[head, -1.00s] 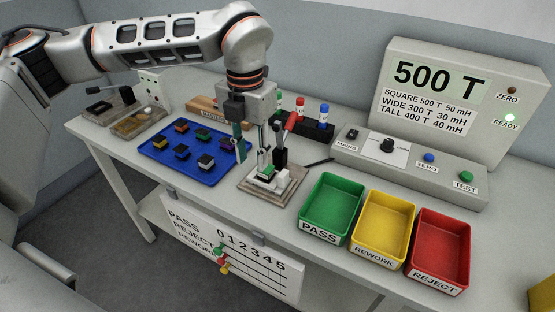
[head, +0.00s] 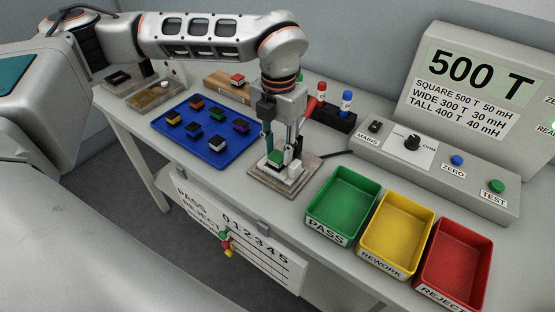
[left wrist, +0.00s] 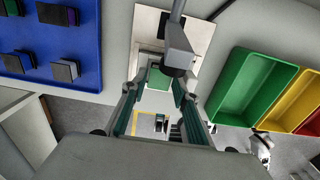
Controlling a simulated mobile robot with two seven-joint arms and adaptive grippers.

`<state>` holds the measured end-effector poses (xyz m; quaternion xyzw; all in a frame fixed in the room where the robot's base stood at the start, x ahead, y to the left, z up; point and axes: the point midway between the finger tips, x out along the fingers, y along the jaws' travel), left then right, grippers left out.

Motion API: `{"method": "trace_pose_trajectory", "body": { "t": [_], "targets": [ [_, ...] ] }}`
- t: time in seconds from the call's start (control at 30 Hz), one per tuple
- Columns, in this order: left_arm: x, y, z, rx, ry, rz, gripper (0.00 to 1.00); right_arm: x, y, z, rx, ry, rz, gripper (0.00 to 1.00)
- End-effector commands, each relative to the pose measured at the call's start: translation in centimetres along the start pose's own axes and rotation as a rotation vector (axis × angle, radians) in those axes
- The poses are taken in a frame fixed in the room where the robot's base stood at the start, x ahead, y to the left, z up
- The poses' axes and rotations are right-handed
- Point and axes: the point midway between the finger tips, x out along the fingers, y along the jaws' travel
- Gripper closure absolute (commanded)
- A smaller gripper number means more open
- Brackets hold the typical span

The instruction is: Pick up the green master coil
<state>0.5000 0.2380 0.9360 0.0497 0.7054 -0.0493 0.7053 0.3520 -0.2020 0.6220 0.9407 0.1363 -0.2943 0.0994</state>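A green-topped coil (head: 275,157) sits in the white test fixture on a wooden base (head: 258,172) at the middle of the bench. It shows as a green square (left wrist: 158,79) in the left wrist view. My left gripper (head: 283,146) is open above the fixture, pointing down, with one finger on each side of the coil. In the left wrist view the fingers (left wrist: 158,90) are apart and the coil lies between and beyond their tips; I cannot tell whether they touch it. My right gripper is not in view.
A blue tray (head: 168,134) with several coloured coils lies left of the fixture. A wooden stand (head: 222,86) holds a red-topped piece (head: 237,78). Green (head: 318,207), yellow (head: 372,225) and red (head: 428,245) bins stand right. The red fixture lever (head: 313,103) rises close behind my gripper.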

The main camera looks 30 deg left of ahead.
Motion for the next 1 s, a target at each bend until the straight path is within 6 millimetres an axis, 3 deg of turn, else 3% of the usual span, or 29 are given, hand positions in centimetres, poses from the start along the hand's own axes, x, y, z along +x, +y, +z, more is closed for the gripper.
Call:
{"method": "trace_pose_trajectory", "body": {
  "t": [0.1, 0.3, 0.33, 0.43, 0.8, 1.0],
  "targets": [
    [1.3, 0.0, 0.0, -0.001, 0.002, -0.001, 0.71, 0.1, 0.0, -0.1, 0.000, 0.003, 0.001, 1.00],
    [1.4, 0.0, 0.1, -0.001, -0.001, -0.001, 0.71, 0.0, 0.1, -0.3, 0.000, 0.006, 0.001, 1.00],
    [1.4, 0.0, 0.1, -0.001, -0.001, -0.001, 0.73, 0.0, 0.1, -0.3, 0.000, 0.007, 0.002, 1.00],
    [1.4, 0.0, 0.1, -0.001, -0.001, -0.001, 0.97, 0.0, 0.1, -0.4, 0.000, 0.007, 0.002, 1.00],
    [1.2, 0.0, 0.1, -0.001, -0.002, 0.000, 1.00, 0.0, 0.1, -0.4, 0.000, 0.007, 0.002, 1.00],
    [-0.4, 0.0, 0.2, -0.001, -0.005, 0.000, 1.00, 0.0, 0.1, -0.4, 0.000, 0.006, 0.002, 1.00]
  ]
}}
